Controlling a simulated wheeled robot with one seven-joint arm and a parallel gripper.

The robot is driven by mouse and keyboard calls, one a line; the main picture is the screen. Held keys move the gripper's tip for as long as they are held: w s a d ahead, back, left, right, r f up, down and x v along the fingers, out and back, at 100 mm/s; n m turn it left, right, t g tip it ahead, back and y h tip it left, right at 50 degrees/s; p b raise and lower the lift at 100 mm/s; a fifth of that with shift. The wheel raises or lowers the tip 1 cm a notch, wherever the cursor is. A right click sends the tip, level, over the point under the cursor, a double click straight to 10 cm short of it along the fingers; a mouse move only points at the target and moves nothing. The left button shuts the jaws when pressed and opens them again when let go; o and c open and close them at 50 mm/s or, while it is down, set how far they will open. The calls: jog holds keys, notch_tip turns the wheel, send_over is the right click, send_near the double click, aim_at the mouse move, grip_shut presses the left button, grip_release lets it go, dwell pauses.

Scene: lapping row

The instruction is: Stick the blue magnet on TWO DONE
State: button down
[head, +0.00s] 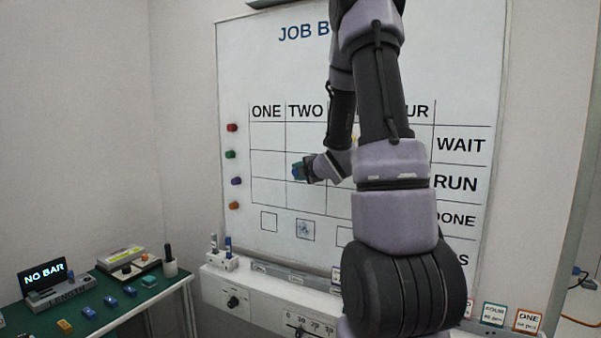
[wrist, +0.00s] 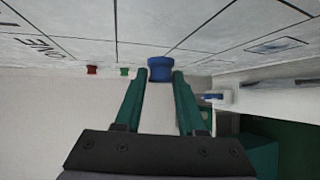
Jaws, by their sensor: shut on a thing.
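The blue magnet (head: 296,171) is between the tips of my gripper (head: 302,171), in front of the white job board (head: 262,60). In the wrist view the blue magnet (wrist: 161,69) sits at the ends of the two green fingers (wrist: 160,80), with the board's ruled lines just beyond. In the head view it overlaps the TWO column, near the line between the RUN and DONE rows. I cannot tell whether it touches the board. The TWO DONE cell (head: 308,197) shows bare below it. My arm hides part of the headings and the columns to the right.
Red (head: 232,127), green (head: 230,154), purple (head: 236,181) and orange (head: 234,205) magnets line the board's left side. Below is a white ledge (head: 262,297) with a pen holder (head: 222,261). A green table (head: 110,303) with small blocks stands at lower left.

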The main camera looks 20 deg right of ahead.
jog(key=shift+s+a, duration=0.65)
jog(key=shift+a, duration=0.2)
jog(key=shift+s+a, duration=0.6)
jog(key=shift+a, duration=0.2)
jog(key=shift+f, duration=0.1)
